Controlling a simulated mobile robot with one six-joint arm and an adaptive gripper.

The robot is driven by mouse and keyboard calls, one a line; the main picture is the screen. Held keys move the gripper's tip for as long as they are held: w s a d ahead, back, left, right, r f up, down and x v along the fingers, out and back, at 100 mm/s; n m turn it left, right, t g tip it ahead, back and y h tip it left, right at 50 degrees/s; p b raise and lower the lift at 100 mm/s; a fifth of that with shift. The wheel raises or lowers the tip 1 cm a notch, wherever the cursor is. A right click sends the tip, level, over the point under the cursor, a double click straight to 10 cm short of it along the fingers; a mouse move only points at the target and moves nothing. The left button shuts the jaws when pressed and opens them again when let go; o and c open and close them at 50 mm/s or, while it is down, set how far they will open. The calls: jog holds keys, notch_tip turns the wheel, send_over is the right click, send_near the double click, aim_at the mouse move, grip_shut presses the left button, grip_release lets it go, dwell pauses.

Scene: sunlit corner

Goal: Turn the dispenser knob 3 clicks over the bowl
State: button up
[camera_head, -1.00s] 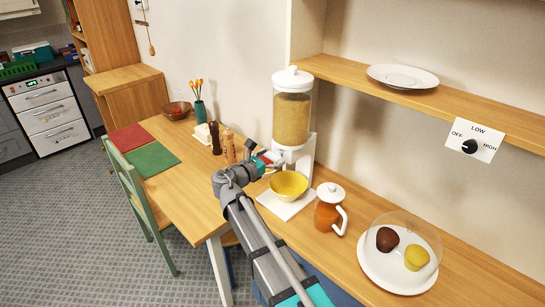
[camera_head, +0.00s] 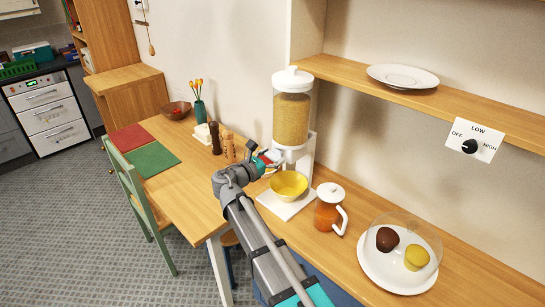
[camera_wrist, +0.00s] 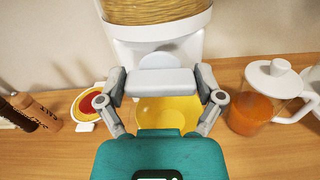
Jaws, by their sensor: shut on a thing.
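The cereal dispenser (camera_head: 291,118) is a clear cylinder of tan grain with a white lid and white stand. Its white bar-shaped knob (camera_wrist: 160,82) faces me in the wrist view. My gripper (camera_head: 268,160) is at the front of the dispenser, its two grey fingers shut on either end of the knob, which lies about level. The yellow bowl (camera_head: 289,182) stands on the dispenser's white base, below the knob. In the wrist view the bowl (camera_wrist: 168,110) is partly hidden by my gripper, and I cannot tell what is in it.
An orange jug (camera_head: 329,208) with a white lid stands right of the bowl. Further right is a plate under a clear dome (camera_head: 398,252). Wooden mills (camera_head: 228,146) stand left of the dispenser.

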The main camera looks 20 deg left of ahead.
jog(key=m, duration=0.4)
jog(key=shift+d, duration=0.1)
jog(key=m, duration=0.4)
jog(key=shift+d+f+m, duration=0.1)
jog(key=shift+m, duration=0.3)
jog(key=m, duration=0.4)
jog(key=shift+s+m, duration=0.1)
jog(key=shift+m, duration=0.2)
jog(key=shift+f+m, duration=0.15)
jog(key=shift+m, duration=1.75)
jog(key=o, duration=0.9)
jog(key=shift+c, duration=0.2)
